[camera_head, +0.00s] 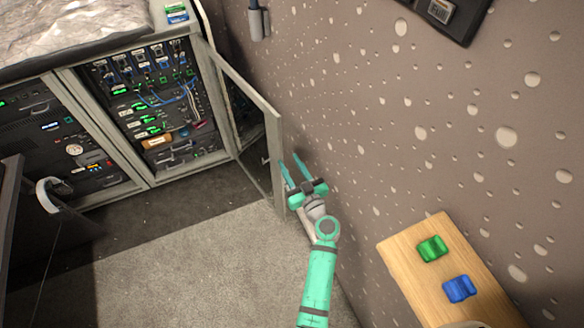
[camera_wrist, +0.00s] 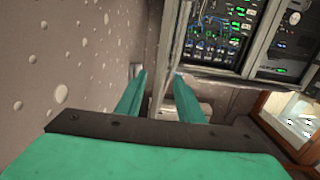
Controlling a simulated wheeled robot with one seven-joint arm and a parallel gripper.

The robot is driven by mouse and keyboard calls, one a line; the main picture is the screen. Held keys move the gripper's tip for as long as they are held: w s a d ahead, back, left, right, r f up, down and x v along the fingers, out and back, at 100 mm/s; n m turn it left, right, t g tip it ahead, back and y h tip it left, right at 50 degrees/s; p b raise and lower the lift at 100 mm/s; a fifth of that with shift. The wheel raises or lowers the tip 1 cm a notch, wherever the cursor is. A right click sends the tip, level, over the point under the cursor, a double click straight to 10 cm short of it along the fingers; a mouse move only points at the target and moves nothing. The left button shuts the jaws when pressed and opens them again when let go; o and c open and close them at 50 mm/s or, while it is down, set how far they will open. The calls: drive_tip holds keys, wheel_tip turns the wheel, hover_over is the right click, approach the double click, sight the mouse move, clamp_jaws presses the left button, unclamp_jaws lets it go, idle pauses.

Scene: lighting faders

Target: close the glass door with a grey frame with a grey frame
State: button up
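The glass door with a grey frame (camera_head: 275,150) stands wide open, swung out from the right side of the equipment cabinet (camera_head: 148,160) toward the wall. My gripper (camera_head: 290,161) is at the door's free edge, on the wall side in the head view. Its two teal fingers are apart and point toward the cabinet. In the wrist view a grey upright of the door frame (camera_wrist: 168,60) shows between or just beyond the fingertips (camera_wrist: 159,76). I cannot tell whether a finger touches it. Nothing is seen held.
The speckled wall (camera_head: 430,120) runs close along the right of my gripper. A wooden board (camera_head: 405,262) with a green block (camera_head: 432,248) and a blue block (camera_head: 459,289) is at lower right. Carpet (camera_head: 200,262) in front of the cabinet is clear. A dark open panel (camera_head: 12,205) stands at left.

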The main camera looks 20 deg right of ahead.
sight(281, 147)
drive_tip(key=shift+w+a, duration=0.15)
drive_tip(key=shift+w, duration=2.1)
drive_tip(key=shift+w+a, duration=0.1)
drive_tip(key=shift+w, duration=2.15)
clamp_jaws()
drive_tip(key=s+a+m+h, duration=0.1)
drive_tip(key=a+h, duration=0.1)
drive_tip(key=a, duration=0.5)
drive_tip(key=shift+s+a+m, duration=0.15)
drive_tip(key=shift+a+m, duration=0.1)
drive_tip(key=shift+m, duration=0.05)
unclamp_jaws()
drive_tip(key=shift+s, duration=0.1)
drive_tip(key=s, duration=0.8)
drive_tip(key=shift+a, duration=0.25)
